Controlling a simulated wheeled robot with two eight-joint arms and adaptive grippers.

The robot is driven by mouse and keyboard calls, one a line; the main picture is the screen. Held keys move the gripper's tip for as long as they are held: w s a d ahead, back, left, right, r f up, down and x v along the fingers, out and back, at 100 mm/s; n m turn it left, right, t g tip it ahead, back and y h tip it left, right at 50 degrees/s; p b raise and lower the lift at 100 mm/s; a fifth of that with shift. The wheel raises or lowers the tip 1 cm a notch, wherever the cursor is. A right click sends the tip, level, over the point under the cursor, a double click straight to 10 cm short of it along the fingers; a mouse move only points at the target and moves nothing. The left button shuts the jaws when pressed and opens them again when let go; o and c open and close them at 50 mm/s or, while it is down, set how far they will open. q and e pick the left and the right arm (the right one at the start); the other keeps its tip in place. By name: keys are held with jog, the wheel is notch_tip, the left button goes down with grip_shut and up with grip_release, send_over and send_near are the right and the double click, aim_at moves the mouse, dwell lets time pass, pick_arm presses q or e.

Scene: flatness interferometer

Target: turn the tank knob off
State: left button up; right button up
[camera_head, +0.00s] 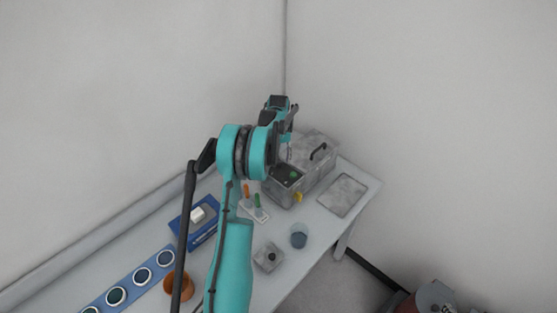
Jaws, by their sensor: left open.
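The tank (316,178) is a mottled grey metal box with a black handle on its lid, at the back right of the table. A dark panel (283,173) with a small green spot is on its left part. I cannot make out the knob or its setting at this size. A small yellow piece (298,197) sticks out low on the tank's front. My left gripper (290,138) is open and hangs above the tank's left rear part, apparently clear of it. My left arm hides part of the table and the tank's left side. My right gripper is out of view.
A grey plate (342,195) lies right. Walls close in behind.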

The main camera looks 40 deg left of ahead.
pick_arm(q)
jog(key=shift+f, duration=0.4)
jog(key=c, duration=1.2)
jog(key=shift+o, duration=0.2)
jog(key=m+b, duration=0.2)
jog(key=m, duration=0.2)
jog(key=shift+f, duration=0.1)
jog(key=m+b, duration=0.2)
jog(key=m, duration=0.3)
jog(key=shift+m, duration=0.4)
